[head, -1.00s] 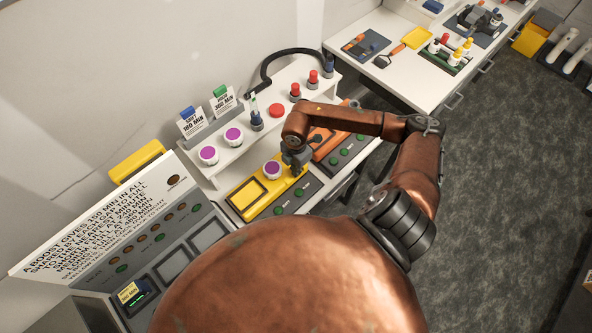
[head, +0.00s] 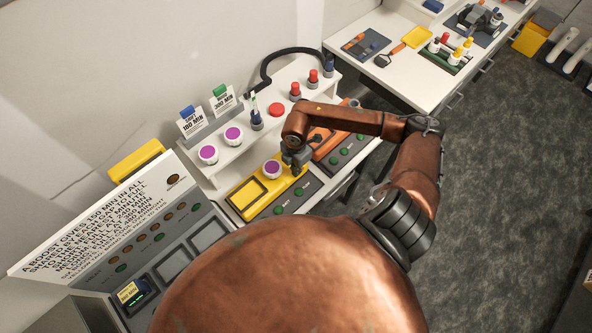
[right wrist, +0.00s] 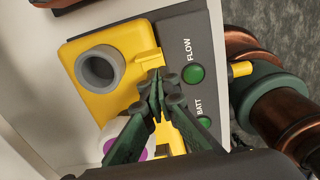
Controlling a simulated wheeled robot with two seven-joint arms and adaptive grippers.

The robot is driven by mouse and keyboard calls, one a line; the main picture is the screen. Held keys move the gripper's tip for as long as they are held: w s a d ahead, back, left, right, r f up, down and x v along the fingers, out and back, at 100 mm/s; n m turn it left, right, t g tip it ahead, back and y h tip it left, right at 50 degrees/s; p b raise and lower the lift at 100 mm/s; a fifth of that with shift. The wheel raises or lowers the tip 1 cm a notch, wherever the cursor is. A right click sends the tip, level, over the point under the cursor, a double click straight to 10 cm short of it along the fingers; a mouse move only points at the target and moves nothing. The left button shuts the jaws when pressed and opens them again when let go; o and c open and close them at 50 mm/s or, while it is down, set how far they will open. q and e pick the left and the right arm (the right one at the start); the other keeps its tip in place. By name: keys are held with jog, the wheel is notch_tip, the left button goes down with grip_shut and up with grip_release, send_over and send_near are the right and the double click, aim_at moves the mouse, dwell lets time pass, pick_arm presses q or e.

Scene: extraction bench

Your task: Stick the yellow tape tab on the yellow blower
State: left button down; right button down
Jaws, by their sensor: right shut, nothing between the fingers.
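The yellow blower (head: 248,197) lies in a grey dock on the bench. In the right wrist view its yellow body (right wrist: 125,40) has a round grey port. My right gripper (head: 297,168) is over the blower's right part in the head view. In the right wrist view its dark green fingertips (right wrist: 158,78) are together, with nothing between them, just above or against the blower; I cannot tell if they touch. I cannot make out a separate yellow tape tab against the yellow body. A purple-topped white knob (head: 271,169) is beside the gripper. My left gripper is out of view.
The grey dock (right wrist: 190,40) has green FLOW and BATT lamps. An orange unit (head: 328,146) sits just right of the gripper. A white shelf (head: 222,158) behind holds purple-topped pots and red knobs. A sloped sign panel (head: 105,215) with a small yellow label (head: 128,291) stands left.

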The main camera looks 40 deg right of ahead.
jog(key=shift+r+p, duration=2.35)
jog(key=shift+r, duration=1.15)
